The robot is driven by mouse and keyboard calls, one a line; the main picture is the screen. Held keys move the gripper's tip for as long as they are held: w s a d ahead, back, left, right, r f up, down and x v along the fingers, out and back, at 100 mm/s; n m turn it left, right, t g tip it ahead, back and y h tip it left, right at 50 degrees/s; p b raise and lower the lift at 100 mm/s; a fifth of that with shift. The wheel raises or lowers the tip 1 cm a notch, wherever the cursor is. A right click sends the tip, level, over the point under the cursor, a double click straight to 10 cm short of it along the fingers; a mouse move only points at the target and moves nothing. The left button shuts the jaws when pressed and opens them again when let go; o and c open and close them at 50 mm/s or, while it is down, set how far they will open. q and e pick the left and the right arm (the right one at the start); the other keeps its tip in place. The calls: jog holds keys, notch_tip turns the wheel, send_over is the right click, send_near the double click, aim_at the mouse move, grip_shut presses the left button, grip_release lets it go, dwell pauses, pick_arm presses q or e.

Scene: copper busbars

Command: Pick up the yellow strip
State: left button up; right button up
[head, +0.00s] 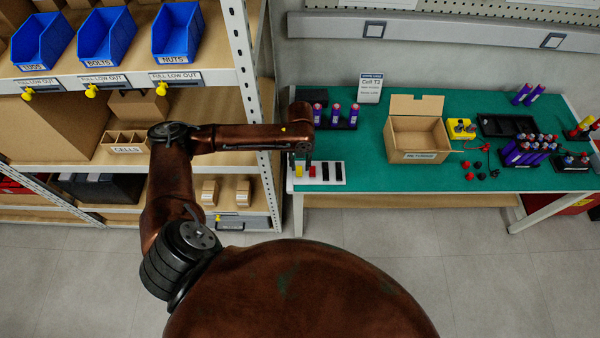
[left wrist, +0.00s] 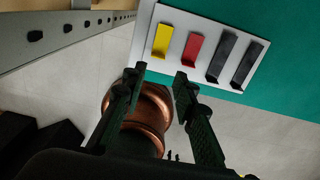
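The yellow strip (left wrist: 162,40) stands at the end of a white board (left wrist: 206,30) in the left wrist view, left of a red strip (left wrist: 190,51) and two black strips (left wrist: 220,57). In the head view the yellow strip (head: 299,170) shows small at the board's left end. My left gripper (left wrist: 160,75) is open and empty, its fingertips just short of the board's near edge. In the head view the left gripper (head: 301,158) hangs at the board's left end. My right gripper is not in view.
The board lies at the left front corner of the green table (head: 375,170). A metal shelf post (head: 245,70) stands close left of the table. A cardboard box (head: 416,135) and purple cells (head: 336,114) stand farther back.

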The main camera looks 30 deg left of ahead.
aim_at(299, 176)
pick_arm(q)
jog(key=f, duration=0.7)
jog(key=shift+w+a+f+b, duration=0.15)
jog(key=shift+a+f+b, duration=0.15)
jog(key=shift+b, duration=0.1)
jog(key=shift+c, duration=0.3)
jog(key=c, duration=0.4)
